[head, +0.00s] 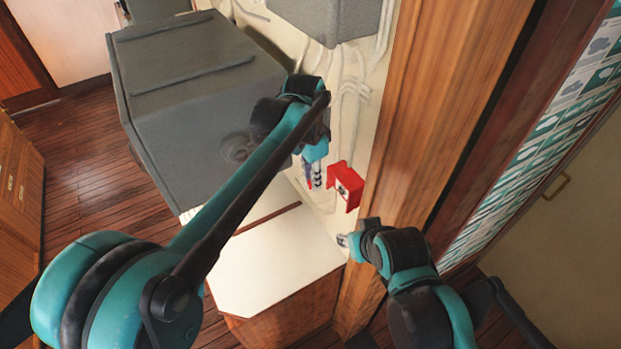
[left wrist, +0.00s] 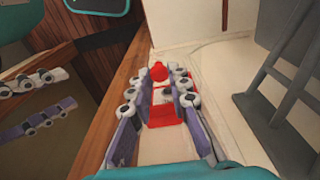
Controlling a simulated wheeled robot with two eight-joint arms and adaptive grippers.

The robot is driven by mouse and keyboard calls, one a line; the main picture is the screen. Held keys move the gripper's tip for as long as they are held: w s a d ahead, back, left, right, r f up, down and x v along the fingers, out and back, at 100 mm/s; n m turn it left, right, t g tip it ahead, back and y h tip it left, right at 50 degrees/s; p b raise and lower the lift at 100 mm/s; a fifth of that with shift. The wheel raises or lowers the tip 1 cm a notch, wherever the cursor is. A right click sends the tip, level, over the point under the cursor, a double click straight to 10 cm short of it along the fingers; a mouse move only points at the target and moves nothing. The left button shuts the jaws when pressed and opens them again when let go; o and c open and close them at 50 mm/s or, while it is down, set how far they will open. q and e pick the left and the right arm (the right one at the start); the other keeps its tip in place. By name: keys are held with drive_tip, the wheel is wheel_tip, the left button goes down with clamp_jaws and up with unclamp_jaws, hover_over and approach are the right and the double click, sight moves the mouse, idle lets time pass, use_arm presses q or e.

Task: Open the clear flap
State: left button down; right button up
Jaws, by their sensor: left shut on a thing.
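A red box (head: 343,187) is fixed low on the pale wall beside the wooden post. In the left wrist view its red parts (left wrist: 166,112) show between my left fingers. The clear flap (left wrist: 167,96) is hard to make out there, and its edges and angle cannot be told. My left gripper (head: 314,183) is at the left side of the red box, shut on the flap with its fingers still some way apart. My right gripper (head: 342,240) is below the box by the post's foot. In the left wrist view its two fingers (left wrist: 38,102) stand apart and empty.
A large grey cabinet (head: 190,90) stands left of the red box. A white-topped ledge (head: 275,262) lies below it. The wooden post (head: 425,110) stands close on the right. Open plank floor (head: 90,155) lies at the far left.

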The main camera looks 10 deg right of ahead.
use_arm(q)
drive_tip(key=shift+d, duration=0.15)
drive_tip(key=c, duration=1.6)
unclamp_jaws()
drive_tip(key=shift+o, duration=0.9)
drive_tip(key=shift+w+d, duration=0.15)
drive_tip(key=shift+d, duration=0.1)
drive_tip(key=shift+a+r, duration=0.2)
drive_tip(key=shift+r, duration=0.15)
wheel_tip(320, 180, up, 11)
drive_tip(key=shift+a, duration=0.2)
drive_tip(key=shift+r, duration=0.1)
